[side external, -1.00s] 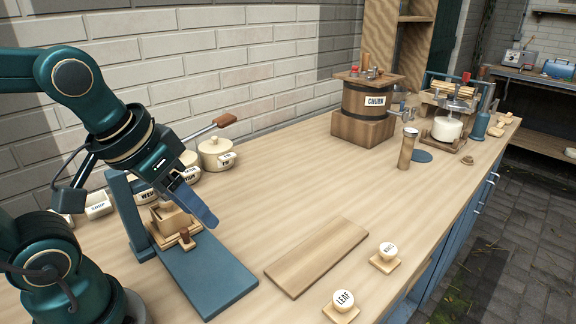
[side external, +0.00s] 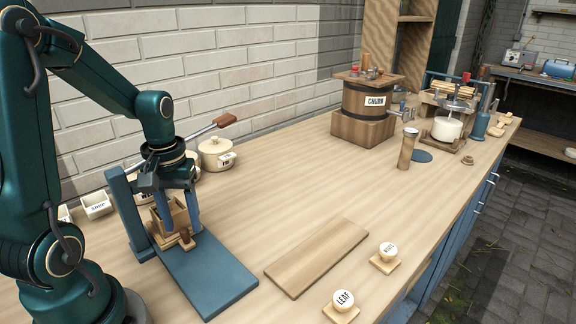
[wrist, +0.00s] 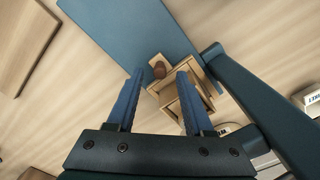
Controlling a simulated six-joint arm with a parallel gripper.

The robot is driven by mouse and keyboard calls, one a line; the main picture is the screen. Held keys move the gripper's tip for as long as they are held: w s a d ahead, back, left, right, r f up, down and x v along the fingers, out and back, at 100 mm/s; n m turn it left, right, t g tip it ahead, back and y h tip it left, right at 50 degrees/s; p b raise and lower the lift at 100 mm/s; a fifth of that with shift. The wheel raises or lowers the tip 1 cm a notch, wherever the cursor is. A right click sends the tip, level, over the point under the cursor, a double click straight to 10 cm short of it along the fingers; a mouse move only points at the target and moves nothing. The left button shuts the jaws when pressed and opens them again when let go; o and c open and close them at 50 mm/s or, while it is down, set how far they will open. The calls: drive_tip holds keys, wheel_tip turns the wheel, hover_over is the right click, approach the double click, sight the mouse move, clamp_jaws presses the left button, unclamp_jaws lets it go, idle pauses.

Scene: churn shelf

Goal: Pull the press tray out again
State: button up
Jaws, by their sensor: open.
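The press tray (side external: 176,243) is a small light-wood tray with a brown knob (side external: 185,236) at its front. It sits on the blue press base (side external: 212,275), close to the blue press frame (side external: 122,205), and a wooden box stands on it. My gripper (side external: 177,222) points down over the tray, its blue fingers apart. In the wrist view my gripper (wrist: 160,80) is open, with the brown knob (wrist: 159,70) and part of the wooden tray (wrist: 188,85) showing between and beyond the fingertips. Whether a finger touches the tray I cannot tell.
A bare wooden board (side external: 318,256) lies right of the press base, with LEAF (side external: 343,300) and a second labelled stamp (side external: 387,252) near the counter edge. A lidded pot (side external: 216,153) and the press lever (side external: 212,126) are behind my gripper.

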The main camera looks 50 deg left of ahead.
drive_tip(key=shift+f, duration=0.7)
clamp_jaws()
idle(1.0)
